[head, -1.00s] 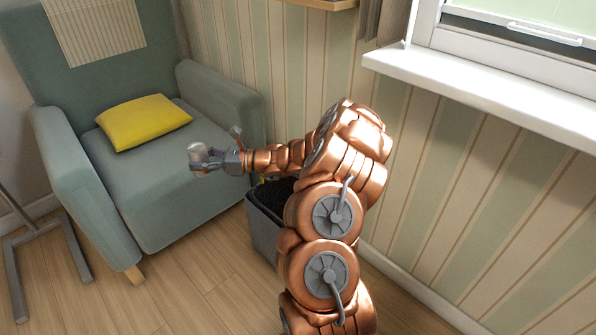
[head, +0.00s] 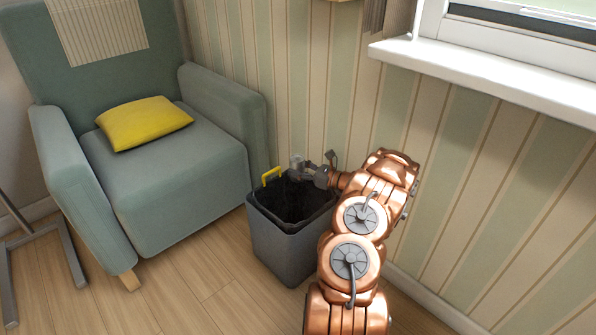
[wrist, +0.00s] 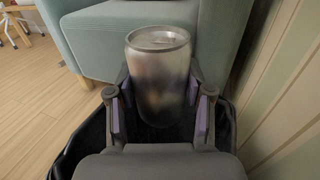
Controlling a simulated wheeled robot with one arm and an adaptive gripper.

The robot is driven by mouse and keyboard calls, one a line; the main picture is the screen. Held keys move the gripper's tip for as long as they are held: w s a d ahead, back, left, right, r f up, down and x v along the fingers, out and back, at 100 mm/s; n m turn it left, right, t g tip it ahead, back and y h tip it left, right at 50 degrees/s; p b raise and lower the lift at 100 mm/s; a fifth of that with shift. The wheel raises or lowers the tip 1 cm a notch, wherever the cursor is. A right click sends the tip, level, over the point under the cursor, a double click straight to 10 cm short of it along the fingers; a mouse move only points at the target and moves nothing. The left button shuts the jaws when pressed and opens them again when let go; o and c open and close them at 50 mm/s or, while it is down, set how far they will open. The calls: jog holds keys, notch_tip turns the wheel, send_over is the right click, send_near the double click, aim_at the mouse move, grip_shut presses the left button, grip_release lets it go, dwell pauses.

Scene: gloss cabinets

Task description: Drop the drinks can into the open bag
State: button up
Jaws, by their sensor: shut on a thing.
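The drinks can (wrist: 158,75) is silver-grey and upright between the two fingers of my gripper (wrist: 158,112) in the wrist view. The gripper is shut on it. In the head view the can (head: 296,164) is small, at the tip of my gripper (head: 304,172). The open bag (head: 290,200) is a dark lining inside a grey bin with a yellow handle. The can and gripper appear over the bag's far side in the head view. In the wrist view the bag's dark rim (wrist: 92,135) shows below and around the gripper. The can's height above the opening is hard to tell.
A green armchair (head: 180,170) with a yellow cushion (head: 144,122) stands left of the bin (head: 282,250). The striped wall (head: 450,180) is close on the right, with a white window sill (head: 480,75) above. Bare wooden floor (head: 190,290) lies in front. A metal stand is at far left.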

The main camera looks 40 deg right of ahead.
aim_at(299, 182)
jog(key=shift+f+b, duration=1.35)
jog(key=shift+f, duration=1.65)
jog(key=o, duration=0.8)
jog(key=shift+o, duration=0.2)
jog(key=shift+s, duration=0.15)
jog(key=v, duration=1.1)
jog(key=shift+s+d, duration=0.2)
jog(key=shift+s, duration=0.15)
